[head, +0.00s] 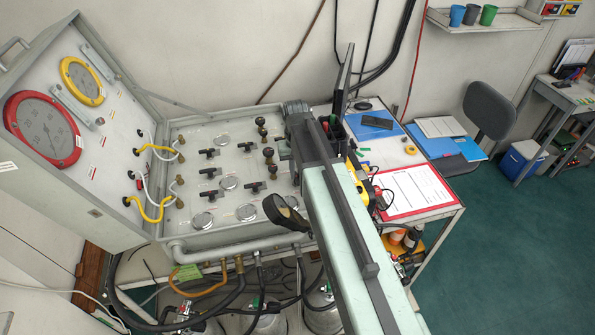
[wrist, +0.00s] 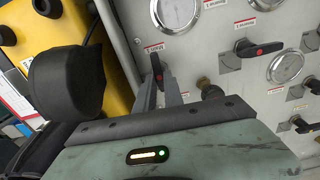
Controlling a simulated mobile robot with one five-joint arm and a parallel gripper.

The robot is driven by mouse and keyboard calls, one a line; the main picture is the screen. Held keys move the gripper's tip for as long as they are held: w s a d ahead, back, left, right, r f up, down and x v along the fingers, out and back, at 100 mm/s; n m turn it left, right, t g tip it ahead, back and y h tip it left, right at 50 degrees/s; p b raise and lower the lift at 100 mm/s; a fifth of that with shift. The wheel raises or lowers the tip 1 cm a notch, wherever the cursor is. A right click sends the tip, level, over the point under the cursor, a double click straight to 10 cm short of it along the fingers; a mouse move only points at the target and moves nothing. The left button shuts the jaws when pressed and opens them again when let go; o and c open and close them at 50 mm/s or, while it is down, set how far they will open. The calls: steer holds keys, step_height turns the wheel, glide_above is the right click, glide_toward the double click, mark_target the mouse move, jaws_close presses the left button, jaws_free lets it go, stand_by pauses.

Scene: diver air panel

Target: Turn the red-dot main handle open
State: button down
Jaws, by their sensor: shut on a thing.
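In the wrist view, my gripper (wrist: 160,88) reaches the panel with its two grey fingers shut on a black lever handle (wrist: 157,64). A small red dot shows on this handle, which points roughly up and down in the picture. A second black handle with a red dot (wrist: 258,49) sits to the right, lying nearly level and apart from my gripper. In the head view, my arm covers the right end of the valve panel (head: 233,188) and hides the held handle.
A yellow case (wrist: 118,65) and a black rounded thing (wrist: 65,82) are close on the left. In the head view, a cart with a red-edged clipboard (head: 415,190) stands to the right.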

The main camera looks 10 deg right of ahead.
mark_target(296, 175)
steer(key=c, duration=1.5)
jaws_free()
steer(key=shift+o, duration=0.2)
step_height(296, 175, up, 8)
steer(key=p, duration=0.8)
steer(key=shift+f, duration=0.15)
